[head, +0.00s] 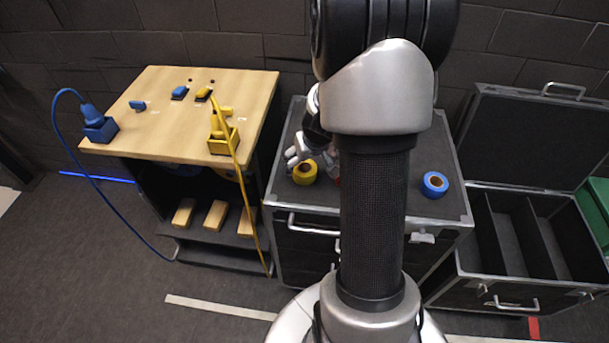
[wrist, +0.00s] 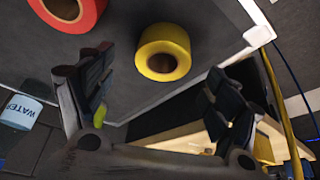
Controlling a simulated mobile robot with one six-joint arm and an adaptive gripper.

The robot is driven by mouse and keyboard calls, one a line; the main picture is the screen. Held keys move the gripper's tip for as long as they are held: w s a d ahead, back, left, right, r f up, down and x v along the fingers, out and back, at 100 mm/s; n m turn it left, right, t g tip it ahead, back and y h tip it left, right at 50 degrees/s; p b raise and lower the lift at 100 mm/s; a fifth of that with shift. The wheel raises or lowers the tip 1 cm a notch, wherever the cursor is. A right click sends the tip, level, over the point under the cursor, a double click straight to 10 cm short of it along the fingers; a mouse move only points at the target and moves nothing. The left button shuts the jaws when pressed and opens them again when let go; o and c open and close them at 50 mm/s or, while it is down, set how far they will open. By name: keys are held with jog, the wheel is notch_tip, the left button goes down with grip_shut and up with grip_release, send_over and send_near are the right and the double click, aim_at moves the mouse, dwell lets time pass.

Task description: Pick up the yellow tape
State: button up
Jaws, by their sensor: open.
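The yellow tape (head: 305,173) is a roll lying flat on the grey case top, near its left edge, in the head view. It also shows in the wrist view (wrist: 162,52), beyond and between the open fingers. My gripper (head: 299,155) is just behind the roll in the head view, partly hidden by my arm. In the wrist view my gripper (wrist: 160,105) is open and empty, with the roll apart from both fingers.
A red roll (wrist: 68,10) and a blue roll (head: 434,185) also lie on the case top (head: 450,208). A wooden table (head: 165,130) with blue and yellow plugs stands to the left. An open case (head: 520,245) is at right. A yellow cable (head: 245,195) hangs beside the table.

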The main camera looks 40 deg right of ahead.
aim_at(304, 167)
jog(key=b+x, duration=0.2)
jog(key=x, duration=0.3)
jog(key=shift+w+a+f, duration=0.1)
jog(key=shift+w+f, duration=0.15)
jog(key=shift+r, duration=0.1)
jog(key=shift+c, duration=0.2)
jog(key=c, duration=1.1)
